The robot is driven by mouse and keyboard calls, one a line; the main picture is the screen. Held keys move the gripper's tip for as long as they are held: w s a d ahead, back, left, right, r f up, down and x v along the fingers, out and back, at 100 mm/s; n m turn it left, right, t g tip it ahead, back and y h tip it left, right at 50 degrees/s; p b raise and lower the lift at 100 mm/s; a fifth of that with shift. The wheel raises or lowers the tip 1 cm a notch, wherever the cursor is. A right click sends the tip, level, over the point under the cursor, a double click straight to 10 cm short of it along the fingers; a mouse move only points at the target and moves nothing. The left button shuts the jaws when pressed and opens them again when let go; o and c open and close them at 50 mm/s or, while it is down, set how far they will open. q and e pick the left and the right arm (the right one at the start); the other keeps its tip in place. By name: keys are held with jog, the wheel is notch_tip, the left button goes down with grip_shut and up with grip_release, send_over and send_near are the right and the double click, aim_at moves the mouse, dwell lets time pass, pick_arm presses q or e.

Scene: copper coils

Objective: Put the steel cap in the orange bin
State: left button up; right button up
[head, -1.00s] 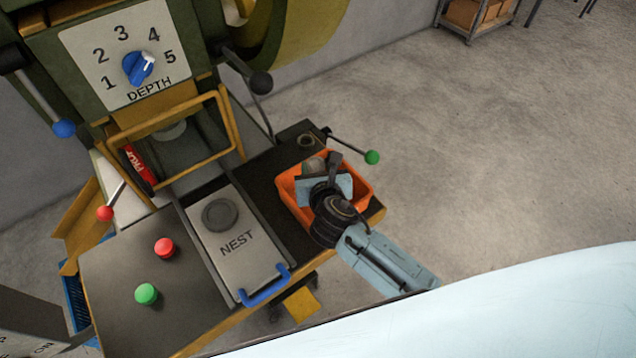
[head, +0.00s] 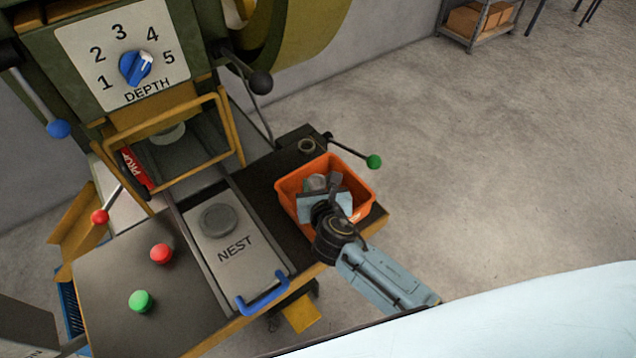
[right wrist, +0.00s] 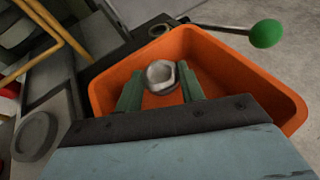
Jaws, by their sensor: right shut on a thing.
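The orange bin (head: 366,190) stands on the dark bench top at the right of the press. My right gripper (right wrist: 160,90) is shut on the steel cap (right wrist: 160,75), a round grey metal piece between its two green fingers. The cap also shows in the head view (head: 316,183), beyond the gripper's pale blue body. Gripper and cap are over or within the bin's opening; whether the cap touches the floor of the bin cannot be told. The gripper hides part of the bin's inside. My left gripper is not in view.
A green-knobbed lever (head: 374,162) sticks out behind the bin. A small ring (head: 306,146) lies on the bench's far corner. To the left are the nest plate (head: 235,265) with a grey disc and a blue handle (head: 263,295). Open floor lies to the right.

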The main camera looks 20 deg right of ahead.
jog(key=o, duration=0.9)
jog(key=shift+o, duration=0.2)
jog(key=shift+r, duration=0.4)
jog(key=p+v, duration=0.3)
jog(key=v, duration=0.9)
jog(key=shift+r, duration=0.2)
